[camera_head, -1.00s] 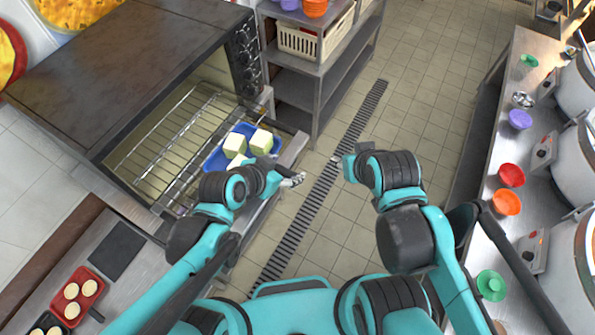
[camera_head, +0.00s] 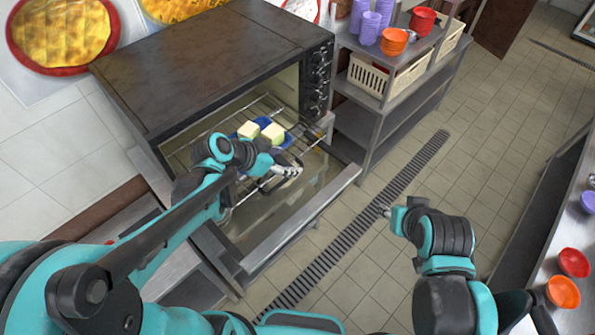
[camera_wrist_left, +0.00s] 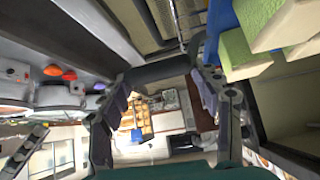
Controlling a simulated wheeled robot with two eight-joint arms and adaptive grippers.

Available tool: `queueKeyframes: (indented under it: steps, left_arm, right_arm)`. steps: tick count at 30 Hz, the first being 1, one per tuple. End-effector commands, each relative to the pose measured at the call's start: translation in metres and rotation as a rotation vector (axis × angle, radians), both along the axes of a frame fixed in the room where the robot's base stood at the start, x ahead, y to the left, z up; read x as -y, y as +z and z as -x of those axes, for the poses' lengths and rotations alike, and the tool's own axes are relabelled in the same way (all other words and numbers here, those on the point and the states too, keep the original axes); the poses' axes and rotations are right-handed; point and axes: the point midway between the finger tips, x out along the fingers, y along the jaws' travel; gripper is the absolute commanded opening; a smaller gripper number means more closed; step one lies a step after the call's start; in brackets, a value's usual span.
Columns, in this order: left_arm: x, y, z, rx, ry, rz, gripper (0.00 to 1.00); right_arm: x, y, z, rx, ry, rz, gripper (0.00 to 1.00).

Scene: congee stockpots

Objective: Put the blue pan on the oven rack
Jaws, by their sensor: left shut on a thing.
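The blue pan (camera_head: 288,141) holds pale yellow blocks (camera_head: 272,133) and is at the oven's open mouth, over the wire oven rack (camera_head: 222,122). In the head view I cannot tell whether it touches the wires. My left gripper (camera_head: 287,171) is at the pan's near side and shut on it; my arm hides the exact contact. In the left wrist view the pan (camera_wrist_left: 221,17) and its blocks are close at upper right, beside the fingers. My right gripper (camera_head: 386,212) is over the floor, away from the pan; its fingers are too small to read.
The dark oven (camera_head: 215,60) has its door (camera_head: 300,222) folded down. A metal shelf (camera_head: 378,128) with baskets and cups stands right of the oven. A counter (camera_head: 563,240) with bowls is at far right. The tiled floor between is clear.

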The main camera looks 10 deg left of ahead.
Motion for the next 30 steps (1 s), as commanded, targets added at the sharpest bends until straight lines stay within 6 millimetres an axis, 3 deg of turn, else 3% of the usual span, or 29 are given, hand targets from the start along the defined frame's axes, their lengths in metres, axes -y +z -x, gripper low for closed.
queueKeyframes:
  steps: [6, 13, 18, 30]
  left_arm:
    - [-0.029, -0.004, -0.023, 0.0, 0.003, 0.0, 0.06]
    - [-0.048, -0.006, -0.037, 0.0, 0.001, 0.0, 0.06]
    - [-0.047, -0.019, -0.036, 0.0, -0.001, -0.001, 0.06]
    - [-0.047, -0.02, -0.036, 0.0, -0.001, -0.001, 0.06]
  right_arm:
    - [0.0, -0.007, 0.0, 0.0, 0.0, 0.0, 0.4]
    - [0.0, -0.01, 0.0, 0.0, 0.0, 0.0, 0.4]
    - [0.0, -0.023, 0.0, 0.0, 0.0, 0.0, 0.4]
    - [0.0, -0.024, 0.0, 0.0, 0.0, 0.0, 0.4]
